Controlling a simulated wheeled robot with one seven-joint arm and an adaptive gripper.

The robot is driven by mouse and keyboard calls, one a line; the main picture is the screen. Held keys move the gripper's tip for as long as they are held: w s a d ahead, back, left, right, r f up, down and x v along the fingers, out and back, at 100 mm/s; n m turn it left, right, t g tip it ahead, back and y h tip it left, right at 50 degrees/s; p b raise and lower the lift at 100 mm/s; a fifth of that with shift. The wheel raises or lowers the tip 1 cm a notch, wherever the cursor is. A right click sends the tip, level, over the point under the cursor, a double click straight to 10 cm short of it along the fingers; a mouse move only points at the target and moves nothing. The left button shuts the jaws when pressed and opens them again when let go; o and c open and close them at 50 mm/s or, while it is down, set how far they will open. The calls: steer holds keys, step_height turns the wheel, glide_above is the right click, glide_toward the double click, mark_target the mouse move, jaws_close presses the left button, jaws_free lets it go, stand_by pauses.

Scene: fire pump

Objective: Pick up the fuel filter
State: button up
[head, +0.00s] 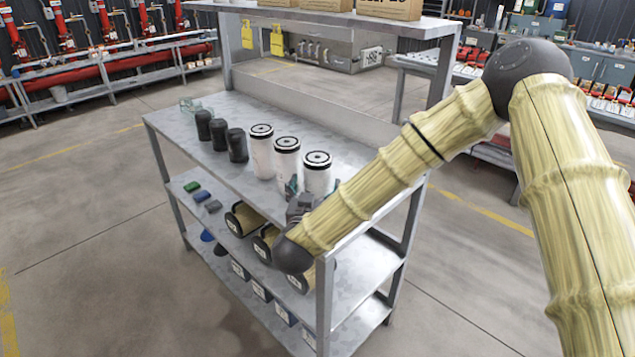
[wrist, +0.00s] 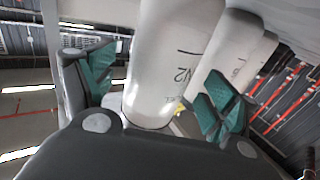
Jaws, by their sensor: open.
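Three white cylindrical canisters with black-ringed tops stand upright in a row on the upper shelf; I take these as the fuel filters, though no readable label confirms it. The nearest white canister (head: 318,180) is at the right end of the row, beside the middle one (head: 287,160) and the far one (head: 261,150). My gripper (head: 312,190) is open at the nearest canister. In the wrist view, this canister (wrist: 165,75) with dark markings lies between the spread green fingers of my gripper (wrist: 160,88). Contact cannot be told.
Several dark cylinders (head: 237,145) and a clear glass-like item (head: 190,104) stand left on the same metal shelf unit (head: 215,178). Yellowish black-ended cylinders (head: 243,219) and small coloured boxes (head: 202,197) lie on the shelf below. Cardboard boxes (head: 390,9) sit above. Floor in front is clear.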

steer(key=shift+w+d, duration=0.15)
steer(key=shift+w, duration=0.55)
steer(key=shift+w+d, duration=0.15)
steer(key=shift+w, duration=0.55)
steer(key=c, duration=1.5)
steer(key=shift+r, duration=0.1)
